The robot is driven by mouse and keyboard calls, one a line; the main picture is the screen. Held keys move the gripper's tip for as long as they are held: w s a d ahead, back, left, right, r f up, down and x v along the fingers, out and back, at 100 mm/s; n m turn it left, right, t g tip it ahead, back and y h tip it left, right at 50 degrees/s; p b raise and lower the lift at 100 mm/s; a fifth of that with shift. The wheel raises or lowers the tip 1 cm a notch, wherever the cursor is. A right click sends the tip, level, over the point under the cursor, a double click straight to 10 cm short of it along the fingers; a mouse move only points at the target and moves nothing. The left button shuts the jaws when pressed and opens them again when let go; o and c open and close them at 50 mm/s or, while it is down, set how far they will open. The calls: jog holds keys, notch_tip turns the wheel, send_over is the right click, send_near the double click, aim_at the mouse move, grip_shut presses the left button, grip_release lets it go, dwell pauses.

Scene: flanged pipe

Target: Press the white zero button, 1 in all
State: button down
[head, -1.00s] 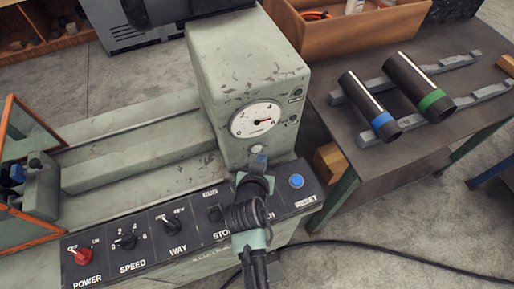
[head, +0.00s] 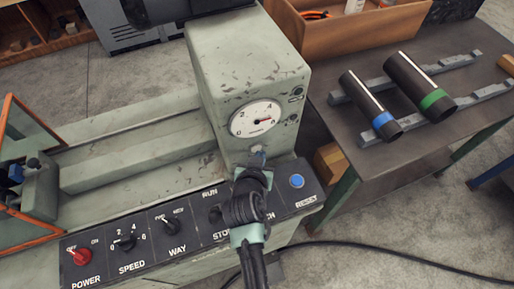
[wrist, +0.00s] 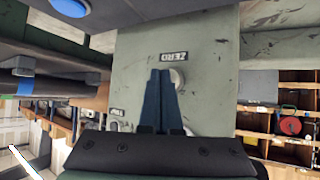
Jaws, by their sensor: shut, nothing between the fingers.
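The white zero button is on the front face of the grey-green machine housing (head: 235,70), below the round dial (head: 257,118). In the head view my gripper hides it. In the wrist view, which is upside down, the pale round button (wrist: 179,78) shows partly behind the fingertips, beside the ZERO label (wrist: 174,57). My gripper (head: 257,157) is shut and empty, its blue fingertips (wrist: 161,73) at the button and slightly to its left in the wrist view. I cannot tell whether they touch it or whether it is pressed in.
The control panel below has a red POWER knob (head: 81,256), a SPEED knob (head: 126,242), a WAY knob (head: 170,223) and a blue RESET button (head: 297,181). My arm covers part of the panel. A table (head: 400,160) with two pipes stands at right.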

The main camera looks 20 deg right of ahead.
jog(key=shift+w, duration=0.3)
jog(key=shift+s+r, duration=0.1)
jog(key=shift+s, duration=0.05)
dwell(0.5)
jog(key=shift+s, duration=0.7)
jog(key=shift+p, duration=0.3)
jog(key=shift+s+d+p, duration=0.15)
jog(key=shift+s+p, duration=0.85)
jog(key=shift+s, duration=1.5)
